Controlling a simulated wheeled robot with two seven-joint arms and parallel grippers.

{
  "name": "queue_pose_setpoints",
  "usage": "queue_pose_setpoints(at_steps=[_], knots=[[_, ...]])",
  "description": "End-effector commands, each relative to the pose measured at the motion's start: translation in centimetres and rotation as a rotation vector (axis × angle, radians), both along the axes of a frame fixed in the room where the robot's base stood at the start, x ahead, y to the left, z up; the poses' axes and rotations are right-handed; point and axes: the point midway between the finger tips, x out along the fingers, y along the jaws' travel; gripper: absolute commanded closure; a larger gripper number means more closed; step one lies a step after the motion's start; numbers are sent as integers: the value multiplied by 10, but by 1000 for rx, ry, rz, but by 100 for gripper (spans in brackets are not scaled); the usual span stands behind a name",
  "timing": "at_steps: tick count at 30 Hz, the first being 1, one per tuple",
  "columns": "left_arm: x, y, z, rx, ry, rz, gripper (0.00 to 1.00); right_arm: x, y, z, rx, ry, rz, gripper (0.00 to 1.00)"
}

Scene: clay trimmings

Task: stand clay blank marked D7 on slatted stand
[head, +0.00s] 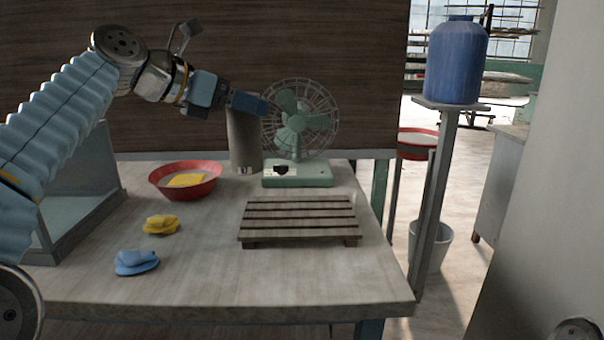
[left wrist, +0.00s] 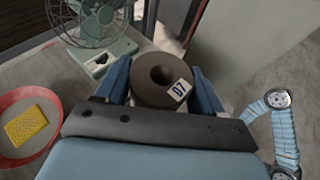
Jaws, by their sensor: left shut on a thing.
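The clay blank (head: 243,142) is a tall grey-brown cylinder, held upright in the air behind the slatted stand. In the left wrist view its top (left wrist: 150,88) shows a round hole and a white label reading D7. My left gripper (head: 245,104) is shut on the blank near its upper end; its blue fingers also show on either side of it in the left wrist view (left wrist: 163,85). The slatted stand (head: 298,217) is a low wooden rack on the table, with its slats bare. My right gripper is not in view.
A green fan (head: 300,172) stands behind the stand, close to the blank. A red bowl (head: 160,180) with a yellow sponge (head: 187,180), a yellow cloth-like item (head: 160,224) and a blue one (head: 135,262) lie left. The table front (head: 240,285) is clear.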

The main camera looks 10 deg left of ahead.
Motion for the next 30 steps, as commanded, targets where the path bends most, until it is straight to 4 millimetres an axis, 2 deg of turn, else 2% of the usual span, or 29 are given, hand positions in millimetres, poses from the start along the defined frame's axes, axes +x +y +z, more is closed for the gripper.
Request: queue_pose_setpoints(at_steps=[1,6,12,19,25,30], knots=[[7,-13,-6,-1,1,-6,100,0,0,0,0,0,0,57],[35,-50,-27,-2,1,-6,100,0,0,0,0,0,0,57],[52,-72,-63,-1,1,-1,100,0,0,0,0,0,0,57],[60,-83,-79,-2,0,-1,100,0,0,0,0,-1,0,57],[63,-85,-108,-1,1,3,100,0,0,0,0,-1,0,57],[63,-86,-114,-1,-3,1,100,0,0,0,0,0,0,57]])
